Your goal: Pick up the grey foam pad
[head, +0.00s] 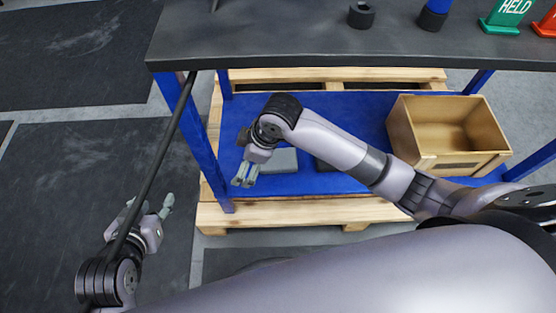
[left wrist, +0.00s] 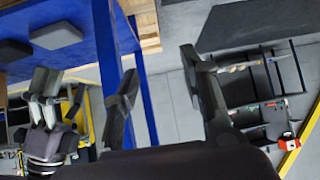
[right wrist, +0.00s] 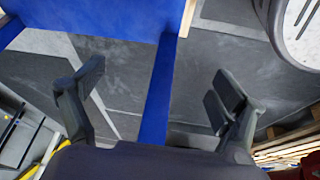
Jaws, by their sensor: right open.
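The grey foam pad (head: 284,160) lies flat on the blue lower shelf under the bench in the head view, partly hidden by my right arm. It also shows in the left wrist view (left wrist: 56,35). My right gripper (head: 245,179) is open and empty, left of the pad and apart from it, near the shelf's left end. In the right wrist view its fingers (right wrist: 157,90) stand wide apart with nothing between them. My left gripper (head: 147,208) is open and empty over the floor, left of the bench; its spread fingers show in the left wrist view (left wrist: 162,85).
A dark pad (left wrist: 14,50) lies beside the grey pad, mostly hidden by my arm in the head view. A wooden bin (head: 450,160) stands at the shelf's right. A blue leg (head: 200,150) and the dark bench top (head: 300,35) bound the shelf.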

